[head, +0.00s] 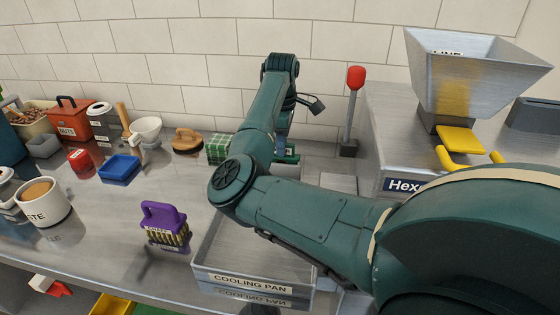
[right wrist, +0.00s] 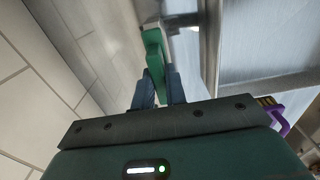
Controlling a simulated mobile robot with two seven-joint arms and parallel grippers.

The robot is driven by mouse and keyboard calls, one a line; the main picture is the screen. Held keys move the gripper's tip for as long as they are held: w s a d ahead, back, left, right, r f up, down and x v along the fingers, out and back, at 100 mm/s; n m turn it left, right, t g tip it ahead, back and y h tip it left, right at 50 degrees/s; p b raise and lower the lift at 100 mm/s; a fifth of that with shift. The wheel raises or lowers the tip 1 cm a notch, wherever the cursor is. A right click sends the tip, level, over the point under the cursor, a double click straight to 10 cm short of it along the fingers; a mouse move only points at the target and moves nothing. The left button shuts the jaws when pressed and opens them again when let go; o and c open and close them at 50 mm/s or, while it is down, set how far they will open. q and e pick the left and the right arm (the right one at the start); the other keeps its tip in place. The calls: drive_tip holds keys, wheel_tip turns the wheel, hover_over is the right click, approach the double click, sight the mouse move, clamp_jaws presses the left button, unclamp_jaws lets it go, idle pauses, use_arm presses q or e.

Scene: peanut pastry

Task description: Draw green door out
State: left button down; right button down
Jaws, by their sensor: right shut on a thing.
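The green door (right wrist: 154,52) shows in the right wrist view as a narrow green piece running up from between my fingers to a pale metal part. My right gripper (right wrist: 159,88) is shut on it, with one dark finger on each side. In the head view my right arm crosses the middle and hides most of the hand and the door. Some green shows just right of the forearm there, but I cannot tell which part it is. My left gripper is not in view.
A steel cooling pan (head: 253,279) lies below my right arm, with a purple-handled brush (head: 163,217) to its left. A green checked box (head: 218,149) stands left of the forearm. A machine with a hopper (head: 472,75) and a red-knobbed lever (head: 354,80) stand at right.

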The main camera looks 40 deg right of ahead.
drive_tip(key=shift+r+p, duration=1.25)
drive_tip(key=shift+r, duration=1.4)
